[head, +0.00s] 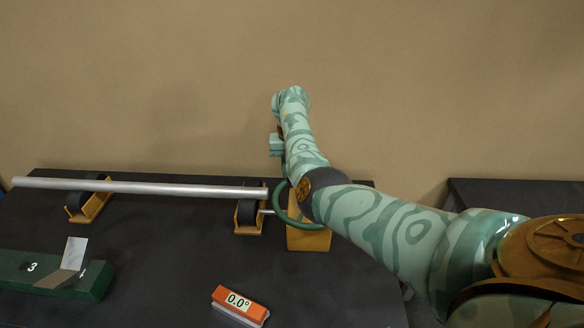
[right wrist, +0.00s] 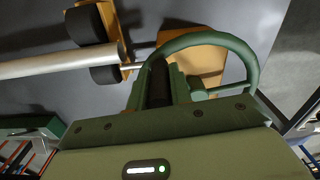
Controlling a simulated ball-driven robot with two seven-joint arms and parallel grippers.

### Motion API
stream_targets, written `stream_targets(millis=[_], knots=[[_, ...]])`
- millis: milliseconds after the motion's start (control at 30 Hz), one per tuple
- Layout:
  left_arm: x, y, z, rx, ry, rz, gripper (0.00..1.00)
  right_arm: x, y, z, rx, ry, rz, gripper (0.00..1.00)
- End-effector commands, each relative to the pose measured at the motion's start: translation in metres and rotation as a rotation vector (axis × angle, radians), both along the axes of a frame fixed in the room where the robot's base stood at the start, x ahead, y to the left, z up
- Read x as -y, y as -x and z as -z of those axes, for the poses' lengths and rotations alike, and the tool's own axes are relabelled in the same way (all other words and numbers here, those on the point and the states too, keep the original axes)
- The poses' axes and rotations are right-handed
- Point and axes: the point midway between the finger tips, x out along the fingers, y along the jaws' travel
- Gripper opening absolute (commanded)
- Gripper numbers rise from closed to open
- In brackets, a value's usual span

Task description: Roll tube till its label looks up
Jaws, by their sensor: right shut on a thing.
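A silver tube (head: 150,188) lies across the dark rollers of two ochre stands, the left stand (head: 92,207) and the right stand (head: 249,220). In the right wrist view the tube (right wrist: 58,64) ends at the roller beside a thin shaft. No label shows on the visible side of the tube. A green handwheel (head: 281,207) stands at the tube's right end, in front of an ochre block; its rim arcs through the right wrist view (right wrist: 224,40). My right gripper (right wrist: 158,75) is shut on the handwheel's rim. My left gripper is not in view.
A green block (head: 92,288) with numbers and a tilted metal plate (head: 74,256) lies at the left front. An orange gauge reading 0.0° (head: 240,304) lies at the front middle. The dark table (head: 170,260) is clear between them and the tube. A wall stands behind.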

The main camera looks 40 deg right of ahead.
Motion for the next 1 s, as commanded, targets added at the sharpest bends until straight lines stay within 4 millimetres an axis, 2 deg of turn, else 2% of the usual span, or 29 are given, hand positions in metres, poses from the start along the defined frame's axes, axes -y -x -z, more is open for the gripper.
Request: stream_targets(millis=[133,167,200,233,500,633,767,1000], knots=[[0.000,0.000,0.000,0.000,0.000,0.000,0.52,0.000,0.000,0.000,0.001,0.000,0.000,0.00],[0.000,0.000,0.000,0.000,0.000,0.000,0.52,0.000,0.000,0.000,0.001,0.000,0.000,0.26],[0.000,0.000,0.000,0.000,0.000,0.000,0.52,0.000,0.000,0.000,0.001,0.000,0.000,0.38],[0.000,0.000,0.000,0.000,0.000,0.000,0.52,0.000,0.000,0.000,0.001,-0.001,0.000,0.42],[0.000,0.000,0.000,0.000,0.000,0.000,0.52,0.000,0.000,-0.001,0.001,-0.001,0.001,0.42],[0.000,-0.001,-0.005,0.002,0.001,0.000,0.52,0.000,0.000,-0.012,0.002,-0.002,0.001,0.42],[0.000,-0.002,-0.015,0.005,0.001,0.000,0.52,0.000,-0.001,-0.041,0.005,0.000,0.002,0.42],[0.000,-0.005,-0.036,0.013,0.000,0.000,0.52,-0.001,-0.001,-0.108,0.006,-0.001,0.000,0.42]])
